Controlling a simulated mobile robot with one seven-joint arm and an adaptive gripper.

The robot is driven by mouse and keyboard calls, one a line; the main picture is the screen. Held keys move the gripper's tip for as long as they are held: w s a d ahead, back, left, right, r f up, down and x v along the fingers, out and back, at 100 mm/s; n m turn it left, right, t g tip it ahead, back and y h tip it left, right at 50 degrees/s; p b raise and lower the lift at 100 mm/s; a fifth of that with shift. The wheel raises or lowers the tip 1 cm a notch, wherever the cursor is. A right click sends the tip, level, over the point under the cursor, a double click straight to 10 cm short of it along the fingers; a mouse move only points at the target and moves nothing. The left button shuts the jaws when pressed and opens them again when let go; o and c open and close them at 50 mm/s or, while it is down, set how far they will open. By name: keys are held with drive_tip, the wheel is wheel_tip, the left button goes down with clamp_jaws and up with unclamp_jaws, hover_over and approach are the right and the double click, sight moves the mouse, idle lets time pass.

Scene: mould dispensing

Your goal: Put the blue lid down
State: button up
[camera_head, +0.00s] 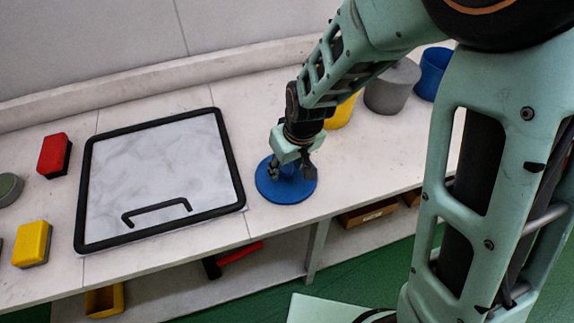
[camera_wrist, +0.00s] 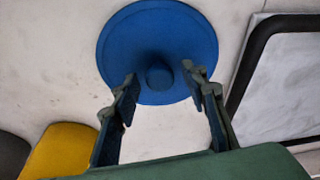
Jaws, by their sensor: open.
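The blue lid (camera_head: 284,192) is a round disc with a central knob. It lies flat on the white bench, just right of the black-framed tray. In the wrist view the lid (camera_wrist: 158,30) is at the top centre, with its knob low in the disc. My gripper (camera_head: 291,168) is over the lid, pointing down. In the wrist view my gripper (camera_wrist: 160,88) has its two fingers spread apart, one on each side of the knob, with gaps visible. Whether the fingertips touch the lid cannot be told.
The black-framed tray (camera_head: 82,205) with a handle lies left of the lid. Yellow (camera_head: 342,115), grey (camera_head: 391,88) and blue (camera_head: 432,72) containers stand to the right. Red (camera_head: 52,155) and yellow (camera_head: 31,244) blocks lie far left. The bench's front edge is close to the lid.

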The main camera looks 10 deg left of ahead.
sight(294, 185)
drive_tip(key=v, duration=1.2)
drive_tip(key=shift+r+p, duration=0.2)
drive_tip(key=shift+p, duration=0.1)
